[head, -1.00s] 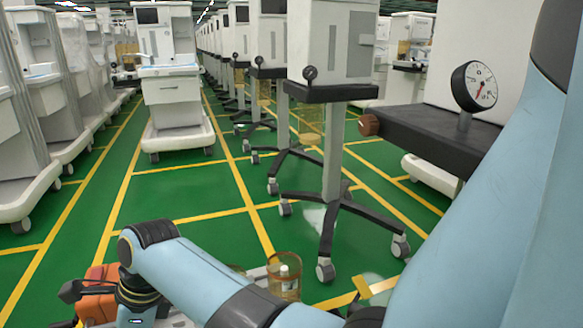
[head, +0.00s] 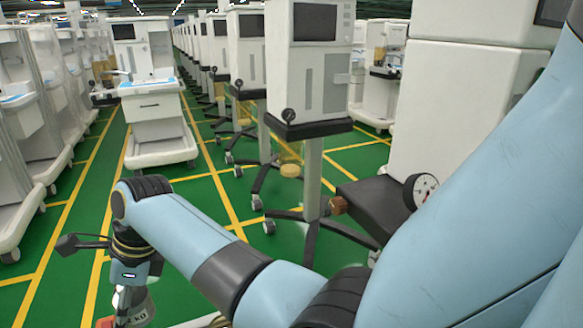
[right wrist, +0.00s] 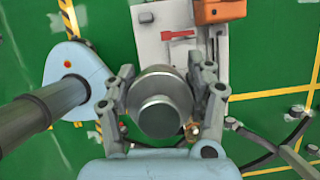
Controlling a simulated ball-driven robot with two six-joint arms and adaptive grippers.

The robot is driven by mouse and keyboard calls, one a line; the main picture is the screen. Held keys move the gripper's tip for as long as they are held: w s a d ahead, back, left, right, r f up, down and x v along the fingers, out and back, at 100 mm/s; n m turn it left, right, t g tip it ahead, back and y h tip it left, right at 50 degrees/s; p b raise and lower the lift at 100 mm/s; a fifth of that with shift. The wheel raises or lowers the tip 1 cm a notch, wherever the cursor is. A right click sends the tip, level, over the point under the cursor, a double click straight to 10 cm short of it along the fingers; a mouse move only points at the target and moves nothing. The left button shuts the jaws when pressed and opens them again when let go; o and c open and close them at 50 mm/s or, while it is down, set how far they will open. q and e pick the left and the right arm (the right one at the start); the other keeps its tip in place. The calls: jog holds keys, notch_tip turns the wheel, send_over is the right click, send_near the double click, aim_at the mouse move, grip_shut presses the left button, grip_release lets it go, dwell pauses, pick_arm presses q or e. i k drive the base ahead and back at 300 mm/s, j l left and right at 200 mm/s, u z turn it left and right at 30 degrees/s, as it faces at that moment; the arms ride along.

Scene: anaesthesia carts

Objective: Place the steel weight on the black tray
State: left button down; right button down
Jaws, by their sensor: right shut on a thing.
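The steel weight (right wrist: 158,112), a round grey metal cylinder with a raised knob, shows in the right wrist view. My right gripper (right wrist: 160,86) is shut on it, with a finger on each side. In the head view my right arm comes in from the right and ends at the lower left, where the right gripper (head: 131,295) is partly cut off by the bottom edge. My left gripper is not in view.
A dark shelf (head: 372,205) with a dial gauge (head: 421,191) is at the right. A wheeled monitor stand (head: 313,165) is in the middle, a white cart (head: 158,125) beyond. Below the weight, the wrist view shows a pale surface (right wrist: 152,48) and an orange box (right wrist: 219,11). Green floor lies between.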

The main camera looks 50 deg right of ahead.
aim_at(363, 193)
jog(key=j+z, duration=0.1)
jog(key=z, duration=0.3)
jog(key=j+z, duration=0.15)
jog(key=z, duration=0.25)
jog(key=j+z, duration=0.1)
jog(key=z, duration=0.3)
jog(key=j+z, duration=0.15)
jog(key=z, duration=0.25)
